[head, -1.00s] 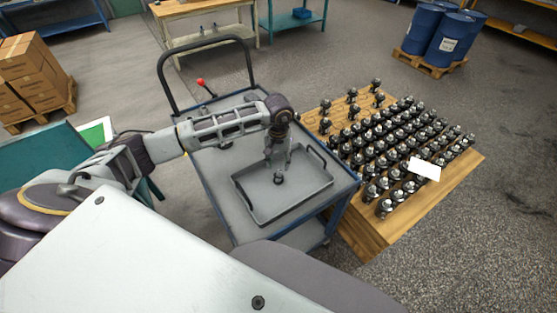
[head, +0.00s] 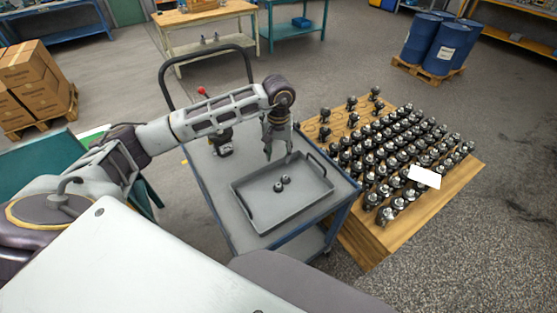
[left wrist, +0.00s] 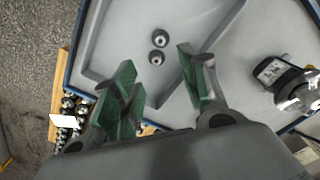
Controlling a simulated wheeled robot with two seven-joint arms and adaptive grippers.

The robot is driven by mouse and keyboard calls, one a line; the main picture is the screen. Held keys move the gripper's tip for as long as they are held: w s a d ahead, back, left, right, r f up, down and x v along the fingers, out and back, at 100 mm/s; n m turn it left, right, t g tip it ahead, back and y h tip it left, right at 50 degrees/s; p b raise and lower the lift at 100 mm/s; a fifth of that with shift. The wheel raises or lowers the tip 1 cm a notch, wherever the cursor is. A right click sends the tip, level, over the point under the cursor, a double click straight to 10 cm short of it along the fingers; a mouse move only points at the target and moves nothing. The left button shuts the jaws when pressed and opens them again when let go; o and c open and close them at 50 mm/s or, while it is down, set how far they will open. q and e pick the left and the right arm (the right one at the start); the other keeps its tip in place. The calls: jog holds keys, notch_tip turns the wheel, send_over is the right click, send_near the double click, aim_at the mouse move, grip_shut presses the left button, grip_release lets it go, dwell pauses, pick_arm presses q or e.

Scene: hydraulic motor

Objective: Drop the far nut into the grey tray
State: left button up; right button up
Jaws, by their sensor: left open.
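The grey tray (head: 262,212) lies on the blue-framed cart. Two small dark nuts lie inside it side by side, one nut (head: 286,180) and another nut (head: 278,188). In the left wrist view the nuts are one (left wrist: 158,37) above the other (left wrist: 156,57), on the tray floor (left wrist: 118,45). My left gripper (head: 279,157) is above the tray's far side, open and empty. Its green-padded fingers (left wrist: 160,82) are spread apart in the left wrist view, clear of both nuts. My right gripper is not in view.
A motor unit (head: 221,141) with a red knob stands on the cart behind the tray, close to my left arm. It also shows in the left wrist view (left wrist: 280,78). A wooden pallet (head: 408,236) with many metal parts stands right of the cart.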

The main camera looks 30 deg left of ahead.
pick_arm(q)
jog(key=shift+r, duration=1.75)
